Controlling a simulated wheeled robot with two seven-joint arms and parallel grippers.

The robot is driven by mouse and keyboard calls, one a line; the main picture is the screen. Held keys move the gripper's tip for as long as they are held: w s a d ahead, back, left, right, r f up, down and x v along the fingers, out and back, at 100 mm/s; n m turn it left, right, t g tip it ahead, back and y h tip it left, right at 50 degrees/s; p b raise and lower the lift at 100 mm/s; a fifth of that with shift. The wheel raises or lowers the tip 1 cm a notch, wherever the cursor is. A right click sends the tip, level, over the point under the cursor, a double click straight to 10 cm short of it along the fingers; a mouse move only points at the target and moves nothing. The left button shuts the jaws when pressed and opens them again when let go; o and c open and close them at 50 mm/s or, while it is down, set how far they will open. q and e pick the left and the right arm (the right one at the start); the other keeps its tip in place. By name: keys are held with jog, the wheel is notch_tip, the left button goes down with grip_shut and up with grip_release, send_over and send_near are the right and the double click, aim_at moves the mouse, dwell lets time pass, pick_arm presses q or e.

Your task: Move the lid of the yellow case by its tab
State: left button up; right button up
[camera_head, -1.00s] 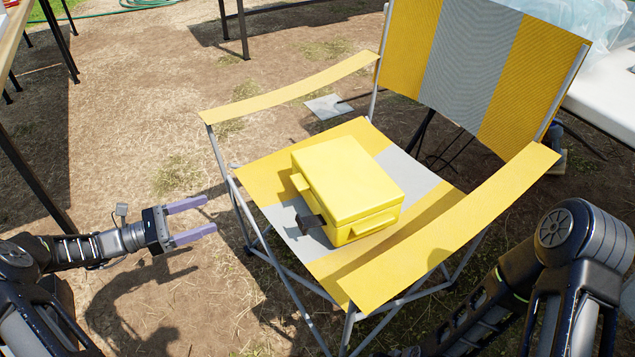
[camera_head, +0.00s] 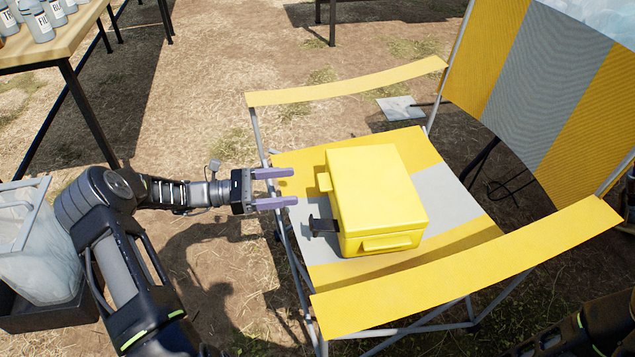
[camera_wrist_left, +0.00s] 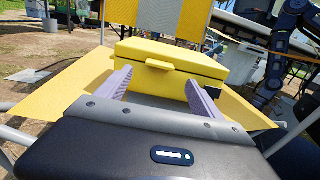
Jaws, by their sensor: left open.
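The yellow case (camera_head: 380,195) sits on the seat of a folding chair with its lid (camera_head: 375,172) closed. A small yellow tab (camera_head: 324,182) sticks out from the lid's left side. The tab also shows in the left wrist view (camera_wrist_left: 159,65), ahead of the fingers and roughly between them. My left gripper (camera_head: 294,187) is open and empty, its two purple fingers pointing at the tab. A small gap separates the fingertips from the tab in the head view. My right gripper is not in view; only part of that arm shows at the lower right.
The yellow and grey chair has a left armrest (camera_head: 345,82) behind my gripper and a right armrest (camera_head: 470,265) in front of the case. A dark latch (camera_head: 323,225) juts from the case near the tab. A table with bottles (camera_head: 40,25) stands at the upper left.

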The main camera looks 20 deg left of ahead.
pick_arm(q)
jog(key=b+x, duration=0.2)
jog(key=x, duration=0.4)
jog(key=shift+w+d+f, duration=0.1)
jog(key=shift+d, duration=0.2)
jog(key=shift+w+d, duration=0.3)
jog(key=shift+d, duration=0.1)
grip_shut()
dwell(0.5)
